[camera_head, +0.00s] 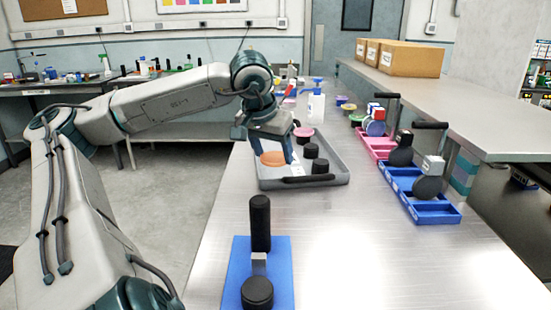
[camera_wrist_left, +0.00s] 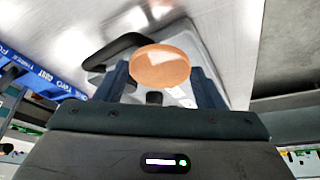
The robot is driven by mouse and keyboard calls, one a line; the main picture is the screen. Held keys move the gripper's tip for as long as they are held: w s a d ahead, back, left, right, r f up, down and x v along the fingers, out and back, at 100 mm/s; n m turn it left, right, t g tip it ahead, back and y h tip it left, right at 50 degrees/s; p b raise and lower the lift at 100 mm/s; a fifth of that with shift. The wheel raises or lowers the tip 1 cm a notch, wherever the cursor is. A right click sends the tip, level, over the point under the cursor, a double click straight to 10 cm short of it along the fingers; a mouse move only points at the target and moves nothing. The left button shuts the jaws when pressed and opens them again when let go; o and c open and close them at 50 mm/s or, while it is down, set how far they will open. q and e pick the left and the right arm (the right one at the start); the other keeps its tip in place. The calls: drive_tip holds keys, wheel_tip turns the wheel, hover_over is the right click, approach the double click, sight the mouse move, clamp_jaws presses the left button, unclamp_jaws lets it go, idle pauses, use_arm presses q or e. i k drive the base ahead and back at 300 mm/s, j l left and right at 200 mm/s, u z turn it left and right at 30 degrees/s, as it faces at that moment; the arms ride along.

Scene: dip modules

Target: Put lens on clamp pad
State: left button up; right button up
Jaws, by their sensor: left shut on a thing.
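The lens, an orange disc (camera_head: 272,158), is between the fingers of my left gripper (camera_head: 274,151). My left gripper is shut on it, above the left part of a grey tray. In the left wrist view the lens (camera_wrist_left: 160,66) spans the gap between the two fingers (camera_wrist_left: 164,82). A blue base (camera_head: 234,275) lies at the front of the table. It carries an upright black handle (camera_head: 260,222), a metal block (camera_head: 258,262) and a round black pad (camera_head: 257,292), apparently the clamp pad. My right gripper is not in view.
The grey tray (camera_head: 334,178) also holds dark cylinders (camera_head: 320,167) and a pink-topped piece (camera_head: 303,132). Blue bins (camera_head: 432,212) and pink bins (camera_head: 374,148) with black-handled items stand on the right. A spray bottle (camera_head: 316,106) stands behind the tray. Bare metal table lies between tray and blue base.

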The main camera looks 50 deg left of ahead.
sight(257, 288)
drive_tip(key=k+l, duration=0.1)
drive_tip(key=k, duration=0.45)
drive_tip(key=k+l, duration=0.3)
drive_tip(key=l, duration=0.15)
drive_tip(key=k+l, duration=0.25)
drive_tip(key=l, duration=0.15)
drive_tip(key=k+l+z, duration=0.1)
drive_tip(key=k+l, duration=0.2)
drive_tip(key=l, duration=0.15)
